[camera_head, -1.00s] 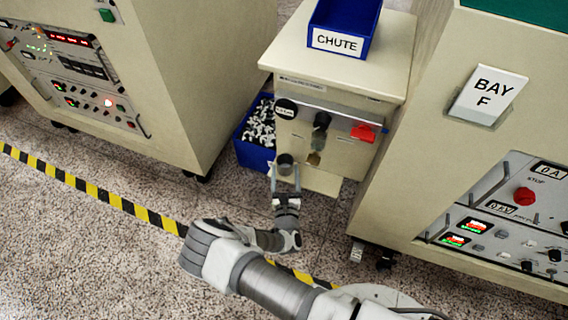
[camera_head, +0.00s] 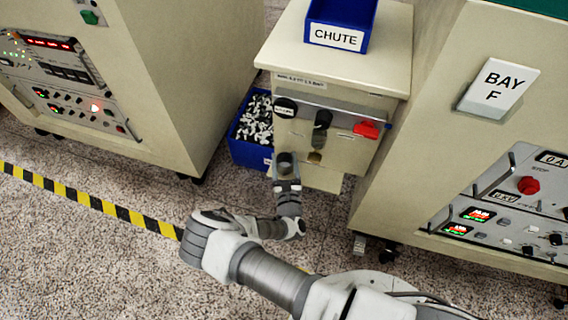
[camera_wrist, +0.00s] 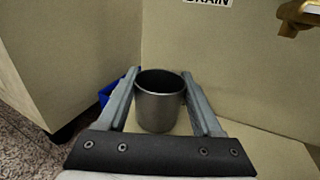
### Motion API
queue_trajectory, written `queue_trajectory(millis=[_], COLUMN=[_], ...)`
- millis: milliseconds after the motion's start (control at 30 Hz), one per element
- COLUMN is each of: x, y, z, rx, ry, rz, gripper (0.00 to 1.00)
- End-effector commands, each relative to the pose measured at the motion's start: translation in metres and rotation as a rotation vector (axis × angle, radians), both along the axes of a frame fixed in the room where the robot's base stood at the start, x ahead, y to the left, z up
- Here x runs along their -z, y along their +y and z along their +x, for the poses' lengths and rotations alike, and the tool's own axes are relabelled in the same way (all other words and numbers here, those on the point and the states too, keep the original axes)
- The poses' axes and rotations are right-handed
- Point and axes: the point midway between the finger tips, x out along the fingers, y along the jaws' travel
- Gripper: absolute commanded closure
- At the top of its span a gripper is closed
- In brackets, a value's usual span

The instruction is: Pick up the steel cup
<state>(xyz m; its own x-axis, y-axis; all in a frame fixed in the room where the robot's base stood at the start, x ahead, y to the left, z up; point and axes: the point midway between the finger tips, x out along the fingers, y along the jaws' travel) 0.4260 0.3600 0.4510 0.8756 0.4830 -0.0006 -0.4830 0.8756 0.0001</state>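The steel cup (camera_wrist: 160,108) stands upright on a beige ledge (camera_wrist: 262,150) at the front of the cabinet, dark inside at its open top. In the wrist view it is between the two fingers of my gripper (camera_wrist: 161,92). The fingers are spread on either side of the cup, and I cannot clearly see contact. In the head view the cup (camera_head: 286,162) sits low at the cabinet front, with my gripper (camera_head: 286,172) just in front of and around it. The cup's lower part is hidden there by the gripper.
The cabinet carries a blue bin labelled CHUTE (camera_head: 340,28), a red handle (camera_head: 366,129) and dark knobs. A brass spout (camera_wrist: 298,18) is above right of the cup. A blue bin of small parts (camera_head: 252,135) stands left. Large consoles flank both sides.

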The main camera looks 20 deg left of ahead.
Motion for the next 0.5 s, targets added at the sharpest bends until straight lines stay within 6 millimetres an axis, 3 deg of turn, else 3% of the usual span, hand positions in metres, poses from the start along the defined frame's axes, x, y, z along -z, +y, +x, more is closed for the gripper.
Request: queue_trajectory(millis=[33, 300, 500], x=[0.0000, -0.0003, -0.0005], y=[0.0001, 0.0004, 0.0004], z=[0.0000, 0.0000, -0.0001], rx=[0.000, 0.000, 0.000], ry=[0.000, -0.001, -0.001], rz=[0.000, 0.000, 0.000], gripper=[0.45, 0.92, 0.92])
